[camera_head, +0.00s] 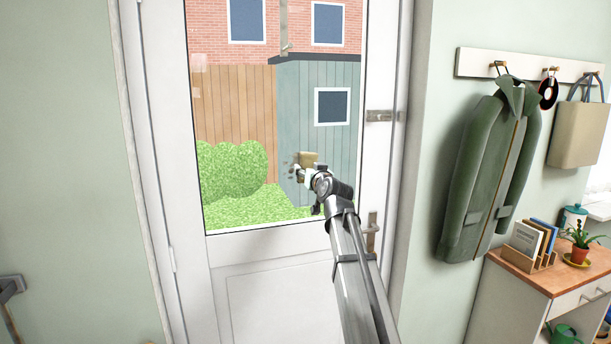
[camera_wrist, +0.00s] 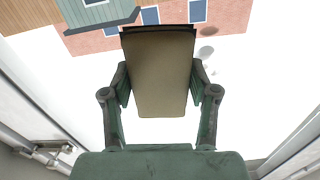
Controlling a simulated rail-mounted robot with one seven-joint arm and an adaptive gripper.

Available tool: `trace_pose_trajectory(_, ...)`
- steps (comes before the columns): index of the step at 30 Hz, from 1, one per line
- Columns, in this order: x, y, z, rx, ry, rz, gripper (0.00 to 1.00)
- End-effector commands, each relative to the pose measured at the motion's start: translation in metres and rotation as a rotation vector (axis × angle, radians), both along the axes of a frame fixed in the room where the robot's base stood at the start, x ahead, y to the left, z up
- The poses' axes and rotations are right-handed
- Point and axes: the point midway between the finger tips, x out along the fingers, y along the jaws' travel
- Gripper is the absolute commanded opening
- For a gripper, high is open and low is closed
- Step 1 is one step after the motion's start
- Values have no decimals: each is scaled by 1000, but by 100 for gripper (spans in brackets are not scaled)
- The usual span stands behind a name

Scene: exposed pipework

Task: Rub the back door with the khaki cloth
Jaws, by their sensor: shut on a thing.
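The back door (camera_head: 255,258) is white with a large glass pane, through which a garden and brick houses show. My gripper (camera_head: 306,170) is stretched out in front of the right part of the glass. It is shut on the khaki cloth (camera_head: 309,158), a small folded pad. In the wrist view the khaki cloth (camera_wrist: 158,75) sits between the two fingers of my gripper (camera_wrist: 160,88), facing the glass. I cannot tell whether the cloth touches the pane. Several grey smudges (camera_wrist: 206,52) show on the glass beside the cloth, and also in the head view (camera_head: 289,164).
The door handle (camera_head: 372,232) and a bolt (camera_head: 380,116) are at the door's right edge. To the right, a green coat (camera_head: 490,175) and a bag (camera_head: 579,133) hang from a rack (camera_head: 480,63). A cabinet (camera_head: 551,279) below carries books and a potted plant.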

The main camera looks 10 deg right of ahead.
Motion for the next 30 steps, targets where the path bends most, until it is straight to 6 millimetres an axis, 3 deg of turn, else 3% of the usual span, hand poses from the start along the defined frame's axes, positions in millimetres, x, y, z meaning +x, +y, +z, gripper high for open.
trace_pose_trajectory(8, 0, 0, 18, 2, -1, 1, 27)
trace_pose_trajectory(30, -1, 39, 18, 2, -1, 1, 27)
